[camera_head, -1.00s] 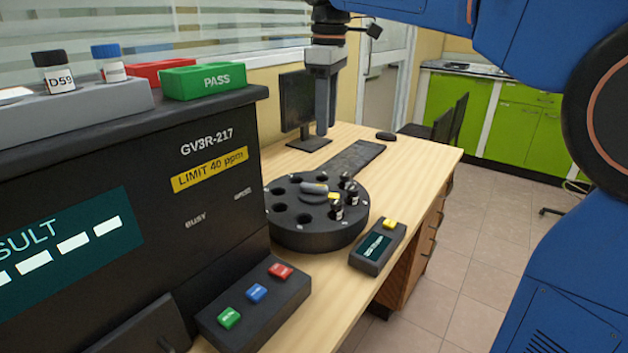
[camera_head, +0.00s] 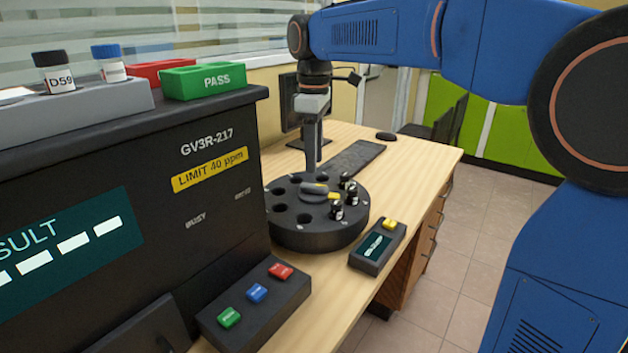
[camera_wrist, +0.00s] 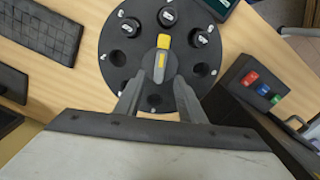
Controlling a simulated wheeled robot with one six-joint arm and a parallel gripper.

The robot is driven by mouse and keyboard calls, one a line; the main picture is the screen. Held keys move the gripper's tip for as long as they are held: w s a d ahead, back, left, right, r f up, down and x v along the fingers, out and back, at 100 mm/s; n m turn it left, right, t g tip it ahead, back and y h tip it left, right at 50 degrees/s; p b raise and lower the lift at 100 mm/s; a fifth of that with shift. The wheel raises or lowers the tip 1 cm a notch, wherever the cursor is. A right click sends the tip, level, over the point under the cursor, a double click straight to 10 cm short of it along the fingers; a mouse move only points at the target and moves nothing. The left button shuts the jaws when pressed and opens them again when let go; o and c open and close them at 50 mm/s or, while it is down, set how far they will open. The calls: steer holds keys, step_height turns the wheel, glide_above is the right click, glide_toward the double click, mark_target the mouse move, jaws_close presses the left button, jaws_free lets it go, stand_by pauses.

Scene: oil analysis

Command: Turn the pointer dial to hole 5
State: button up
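The pointer dial (camera_head: 314,189) is a grey knob with a yellow tip at the centre of a round black carousel (camera_head: 310,238). In the wrist view the dial (camera_wrist: 160,66) has its yellow tip toward the top of the picture, on the side where the vials stand. Black-capped vials (camera_head: 337,210) fill some holes; others are empty. Hole numbers cannot be read. My gripper (camera_head: 312,172) points down above the carousel. In the wrist view my gripper (camera_wrist: 156,88) is open, its fingers on either side of the dial's grey end. Contact cannot be told.
A small device with a yellow button (camera_head: 377,247) sits right of the carousel. The black analyzer (camera_head: 200,215) and its button box (camera_head: 256,308) stand at left and front. A keyboard (camera_head: 355,159) and monitor (camera_head: 291,105) are behind. The table's right edge is clear.

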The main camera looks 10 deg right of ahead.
mark_target(314, 185)
step_height(314, 185, down, 7)
steer(key=shift+r, duration=0.1)
stand_by(0.4)
jaws_close()
